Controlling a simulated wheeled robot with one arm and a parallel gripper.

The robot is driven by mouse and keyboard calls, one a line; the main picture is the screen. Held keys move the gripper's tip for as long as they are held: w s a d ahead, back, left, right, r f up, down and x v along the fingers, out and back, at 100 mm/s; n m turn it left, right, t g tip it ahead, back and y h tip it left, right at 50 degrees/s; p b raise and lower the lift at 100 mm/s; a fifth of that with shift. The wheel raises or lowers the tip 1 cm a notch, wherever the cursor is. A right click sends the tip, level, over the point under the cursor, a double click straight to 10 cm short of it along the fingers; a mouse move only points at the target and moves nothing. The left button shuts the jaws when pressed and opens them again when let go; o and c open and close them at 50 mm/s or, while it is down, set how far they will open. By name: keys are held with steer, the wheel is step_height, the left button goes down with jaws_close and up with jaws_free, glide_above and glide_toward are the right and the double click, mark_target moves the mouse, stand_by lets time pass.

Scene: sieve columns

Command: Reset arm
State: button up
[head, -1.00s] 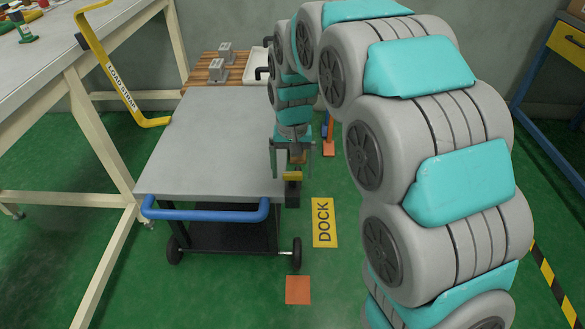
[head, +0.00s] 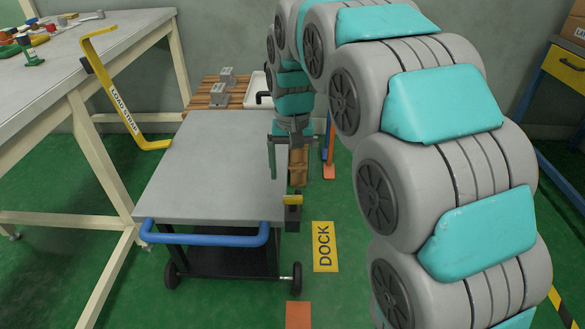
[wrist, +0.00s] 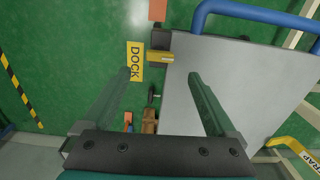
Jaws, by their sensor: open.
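My gripper (head: 290,162) hangs pointing down beside the right edge of the grey-topped cart (head: 215,165). Its two fingers are spread, with nothing between them. In the wrist view my gripper (wrist: 160,78) shows both green fingers apart above the cart's edge and the green floor. My arm fills the right side of the head view, arched from the lower right to the gripper. A yellow-and-black latch (head: 292,200) sits at the cart's near right corner; it also shows in the wrist view (wrist: 159,57).
A blue handle (head: 205,238) runs along the cart's front. A yellow DOCK sign (head: 325,247) lies on the floor to its right. Sieve blocks (head: 220,95) sit on a wooden pallet behind.

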steer(key=s+d+f, duration=0.1)
steer(key=s+d, duration=0.3)
steer(key=s, duration=0.7)
steer(key=s+d+f+g, duration=0.1)
steer(key=s+d, duration=0.4)
steer(key=s, duration=0.5)
steer(key=s+d+f, duration=0.2)
steer(key=s+d, duration=0.3)
steer(key=s, duration=0.6)
steer(key=shift+s+g, duration=0.35)
steer(key=shift+g, duration=0.05)
